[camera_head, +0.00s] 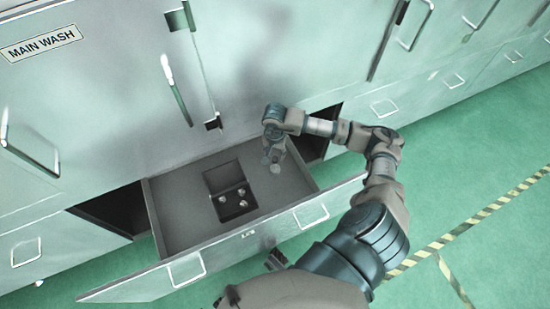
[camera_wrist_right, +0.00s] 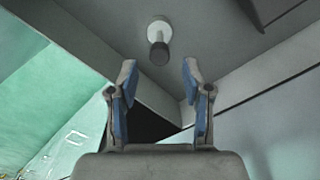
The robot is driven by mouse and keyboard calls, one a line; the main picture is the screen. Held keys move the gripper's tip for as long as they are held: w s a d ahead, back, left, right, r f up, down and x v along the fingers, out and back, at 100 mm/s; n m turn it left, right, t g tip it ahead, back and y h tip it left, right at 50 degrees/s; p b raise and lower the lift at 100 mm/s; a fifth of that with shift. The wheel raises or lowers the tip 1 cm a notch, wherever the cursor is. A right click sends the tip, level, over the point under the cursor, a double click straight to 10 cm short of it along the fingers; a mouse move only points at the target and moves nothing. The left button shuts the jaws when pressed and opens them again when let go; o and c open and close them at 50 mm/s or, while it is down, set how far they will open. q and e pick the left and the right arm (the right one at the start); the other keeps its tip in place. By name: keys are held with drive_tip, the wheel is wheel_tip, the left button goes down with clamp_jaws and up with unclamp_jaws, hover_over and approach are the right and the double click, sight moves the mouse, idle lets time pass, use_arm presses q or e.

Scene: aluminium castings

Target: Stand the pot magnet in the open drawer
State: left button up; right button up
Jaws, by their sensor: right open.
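The pot magnet (camera_wrist_right: 159,42) has a pale round base and a darker post. It stands on the drawer floor in the right wrist view, just beyond my fingertips and apart from them. In the head view the magnet (camera_head: 275,168) is a small pale shape below my right gripper (camera_head: 273,152). My right gripper (camera_wrist_right: 157,75) is open, with nothing between its blue-padded fingers. The open drawer (camera_head: 180,205) is grey inside and pulled out from the cabinet; the magnet is in its right part.
A dark open box (camera_head: 223,178) with several small round pieces lies in the drawer's middle. The drawer front (camera_head: 240,243) has handles. Dark openings (camera_head: 112,208) flank the drawer. Pale green cabinets with handles rise behind. The green floor (camera_head: 470,200) at right is clear, with striped tape.

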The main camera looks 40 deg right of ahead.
use_arm(q)
drive_tip(key=shift+p+x, duration=0.3)
drive_tip(key=shift+x, duration=0.85)
use_arm(e)
wheel_tip(320, 180, up, 7)
drive_tip(key=shift+f, duration=0.2)
use_arm(q)
drive_tip(key=shift+s+d+f, duration=0.1)
drive_tip(key=shift+d, duration=0.05)
drive_tip(key=shift+d, duration=0.15)
use_arm(e)
drive_tip(key=shift+d+f, duration=0.1)
drive_tip(key=shift+d, duration=0.15)
drive_tip(key=shift+s, duration=0.1)
